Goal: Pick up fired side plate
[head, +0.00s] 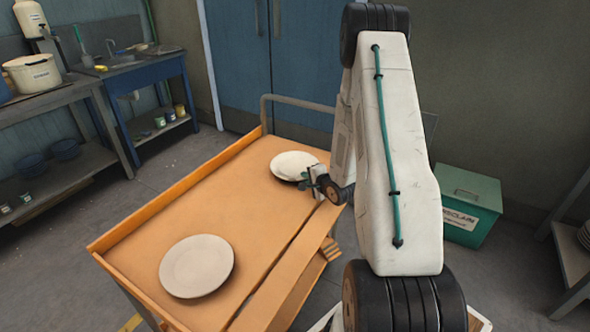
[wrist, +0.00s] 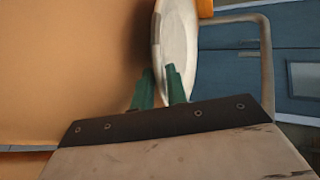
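A pale, whitish plate (head: 292,165) is at the far end of the orange cart top (head: 245,190). My gripper (head: 308,181) is at its near right edge. In the wrist view the plate (wrist: 179,45) is seen nearly edge-on, with its rim between the two green fingers of my gripper (wrist: 161,76). The fingers are close together and appear shut on the rim. A dark shadow shows under the plate's near side; whether it is clear of the cart is hard to tell. A second, beige plate (head: 197,266) lies flat at the cart's near end.
The cart has a raised left edge and a grey handle (head: 300,103) at the far end, close to the plate. Blue doors (head: 238,60) stand behind. A green bin (head: 468,205) is at the right. The cart's middle is clear.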

